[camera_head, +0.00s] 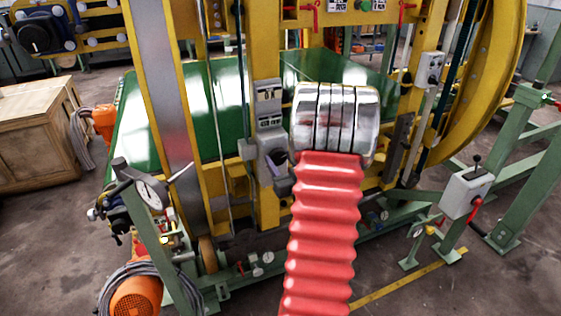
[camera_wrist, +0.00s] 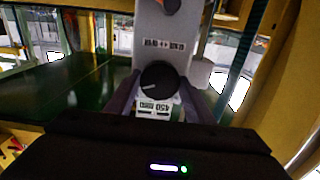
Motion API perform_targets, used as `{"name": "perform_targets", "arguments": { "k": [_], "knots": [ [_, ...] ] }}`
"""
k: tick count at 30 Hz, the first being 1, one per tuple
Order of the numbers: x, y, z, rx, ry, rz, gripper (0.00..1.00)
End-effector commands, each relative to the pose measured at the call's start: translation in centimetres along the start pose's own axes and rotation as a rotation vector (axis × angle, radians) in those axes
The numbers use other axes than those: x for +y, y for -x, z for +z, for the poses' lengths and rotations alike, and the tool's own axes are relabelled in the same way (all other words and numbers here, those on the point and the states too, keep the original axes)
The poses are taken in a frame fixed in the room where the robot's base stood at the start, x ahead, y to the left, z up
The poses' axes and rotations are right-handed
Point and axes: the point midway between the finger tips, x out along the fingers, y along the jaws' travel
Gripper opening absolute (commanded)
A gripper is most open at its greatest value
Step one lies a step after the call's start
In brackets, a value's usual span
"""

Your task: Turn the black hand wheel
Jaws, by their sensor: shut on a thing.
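The black hand wheel (camera_wrist: 157,76), a small round knob with a light pointer line, sits on the front of a grey control box (camera_wrist: 163,32) in the wrist view. My gripper (camera_wrist: 160,92) has one dark finger on each side of the knob and is shut on it. A label plate with printed marks shows just below the knob. In the head view the grey box (camera_head: 269,105) is on a yellow post, left of my silver and red arm.
The yellow ring machine (camera_head: 510,80) and its green belt (camera_head: 225,90) stand behind the box. A grey lever box (camera_head: 465,193) is at the right. Bare floor shows around the wooden cabinet (camera_head: 35,135).

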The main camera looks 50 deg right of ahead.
Motion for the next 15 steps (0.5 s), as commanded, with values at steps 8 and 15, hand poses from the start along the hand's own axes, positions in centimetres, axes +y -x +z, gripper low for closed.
{"name": "perform_targets", "arguments": {
  "k": [8,15],
  "knots": [
    [0.05,0.02,0.01,0.0,-0.09,0.001,0.26],
    [0.05,0.01,0.01,0.0,-0.256,0.0,0.26]
  ]
}}
